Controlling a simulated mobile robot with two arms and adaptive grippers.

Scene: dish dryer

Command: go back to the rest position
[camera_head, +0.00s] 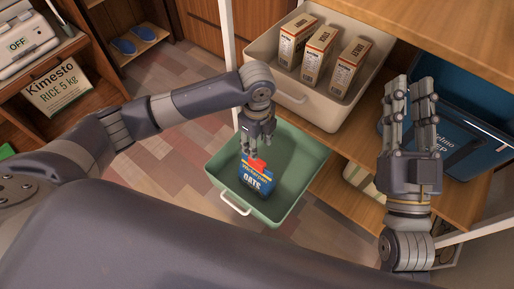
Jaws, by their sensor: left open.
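My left gripper (260,148) is open and points down over the green bin (297,173). Its fingertips are at the top of a blue oats package (256,184) with a red top; I cannot tell whether they touch it. The package stands inside the green bin. My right gripper (410,92) is on the right with its fingers pointing up the picture. A gap shows between its fingers and nothing is between them.
A cream bin (290,94) with several boxes (318,56) stands on a wooden shelf behind the green bin. A blue container (470,140) is behind my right gripper. At left are a rice package (58,87) and blue slippers (143,33).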

